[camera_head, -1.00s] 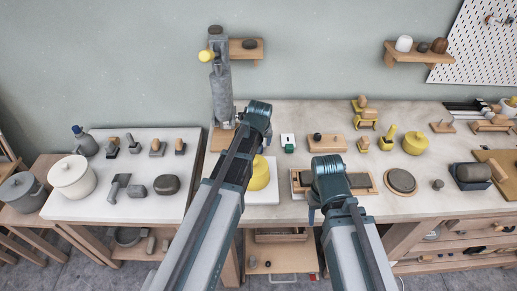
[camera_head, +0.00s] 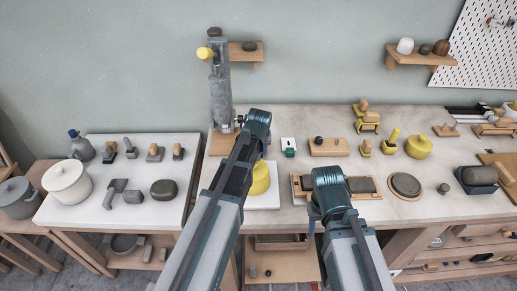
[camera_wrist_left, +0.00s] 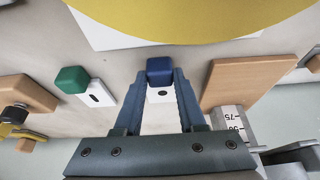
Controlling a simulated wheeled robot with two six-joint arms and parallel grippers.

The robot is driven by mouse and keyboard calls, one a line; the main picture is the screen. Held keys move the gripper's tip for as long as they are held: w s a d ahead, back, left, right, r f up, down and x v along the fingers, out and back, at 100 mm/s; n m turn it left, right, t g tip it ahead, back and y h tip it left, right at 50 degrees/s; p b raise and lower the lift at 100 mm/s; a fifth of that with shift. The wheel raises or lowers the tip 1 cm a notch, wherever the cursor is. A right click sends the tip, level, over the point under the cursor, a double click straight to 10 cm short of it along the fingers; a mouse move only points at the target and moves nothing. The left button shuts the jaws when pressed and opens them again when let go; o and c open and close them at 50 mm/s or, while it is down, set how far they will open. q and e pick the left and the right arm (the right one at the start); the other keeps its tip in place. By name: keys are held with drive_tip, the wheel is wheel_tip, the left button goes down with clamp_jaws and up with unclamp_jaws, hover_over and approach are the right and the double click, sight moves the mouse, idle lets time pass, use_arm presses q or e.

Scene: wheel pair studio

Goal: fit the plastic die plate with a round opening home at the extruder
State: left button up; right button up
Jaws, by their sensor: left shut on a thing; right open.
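The extruder (camera_head: 221,95) is a tall grey column with a yellow knob, standing at the back of the bench. My left gripper (camera_wrist_left: 160,82) is shut on the blue grip of the die plate (camera_wrist_left: 162,97), a white piece with a small round opening. In the head view my left wrist hides most of this gripper, close to the right of the extruder's lower part. The plate is apart from the wooden base (camera_wrist_left: 250,80) in the wrist view. My right gripper (camera_head: 313,213) is open near the bench's front edge, its fingers partly hidden by its wrist.
A second white plate with a green grip (camera_head: 289,147) and a slot lies on the bench. A yellow round thing (camera_head: 261,178) stands on a white board below my left wrist. A wooden block (camera_head: 328,147) and a tray (camera_head: 372,190) are to the right.

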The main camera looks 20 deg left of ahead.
use_arm(q)
clamp_jaws()
drive_tip(key=shift+r, duration=0.15)
drive_tip(key=shift+r+p, duration=1.65)
drive_tip(key=shift+p, duration=0.15)
drive_tip(key=shift+o, duration=1.8)
unclamp_jaws()
clamp_jaws()
